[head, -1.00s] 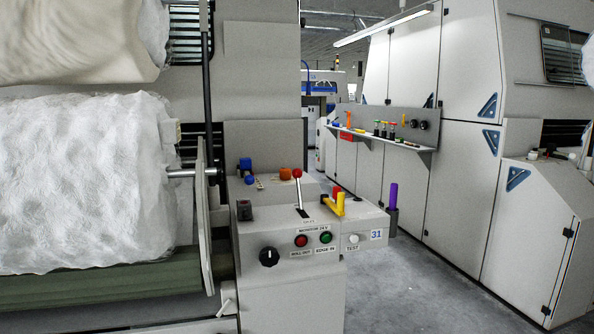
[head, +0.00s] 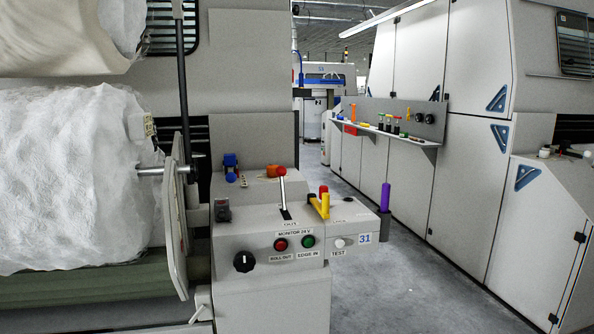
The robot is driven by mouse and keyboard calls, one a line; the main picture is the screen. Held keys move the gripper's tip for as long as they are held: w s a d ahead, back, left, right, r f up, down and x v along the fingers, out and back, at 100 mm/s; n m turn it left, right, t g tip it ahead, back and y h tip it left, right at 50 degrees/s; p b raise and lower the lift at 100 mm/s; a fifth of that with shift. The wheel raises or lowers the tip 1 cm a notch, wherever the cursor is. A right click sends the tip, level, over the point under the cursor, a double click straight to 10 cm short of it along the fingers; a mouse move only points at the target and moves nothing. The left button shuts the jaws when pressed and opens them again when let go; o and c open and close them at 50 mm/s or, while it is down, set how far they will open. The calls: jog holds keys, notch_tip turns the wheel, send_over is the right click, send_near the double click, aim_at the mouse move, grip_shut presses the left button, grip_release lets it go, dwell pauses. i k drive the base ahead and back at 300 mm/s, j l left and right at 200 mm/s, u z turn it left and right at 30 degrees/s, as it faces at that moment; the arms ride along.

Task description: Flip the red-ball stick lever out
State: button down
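The red-ball stick lever (head: 282,190) stands up from a slot on the sloped top of the grey control box (head: 230,244). Its red ball is at the top of a pale stick, which leans slightly to the left going up. A label reading "OUT" is on the panel just in front of the lever's slot. My gripper is not in the head view, so its place relative to the lever cannot be seen.
A yellow handle (head: 320,207), a purple rod (head: 385,197), a black knob (head: 243,262), and red and green buttons surround the lever. A white fibre roll (head: 75,185) stands left. Grey cabinets and a tool shelf (head: 395,132) line the right. The aisle floor (head: 400,285) is clear.

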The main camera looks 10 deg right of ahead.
aim_at(281, 171)
jog(key=i+l, duration=0.15)
jog(key=l, duration=0.4)
jog(key=i+l, duration=0.2)
jog(key=l, duration=0.35)
jog(key=i+l, duration=0.15)
jog(key=l, duration=0.45)
jog(key=i+l, duration=0.15)
jog(key=l, duration=0.4)
jog(key=i+l+u, duration=0.1)
jog(key=l, duration=0.45)
jog(key=i+l, duration=0.25)
jog(key=l, duration=0.3)
jog(key=i+l, duration=0.15)
jog(key=l, duration=0.45)
jog(key=i+l, duration=0.15)
jog(key=l, duration=0.4)
jog(key=j, duration=0.35)
jog(key=i+j, duration=0.1)
jog(key=j, duration=0.25)
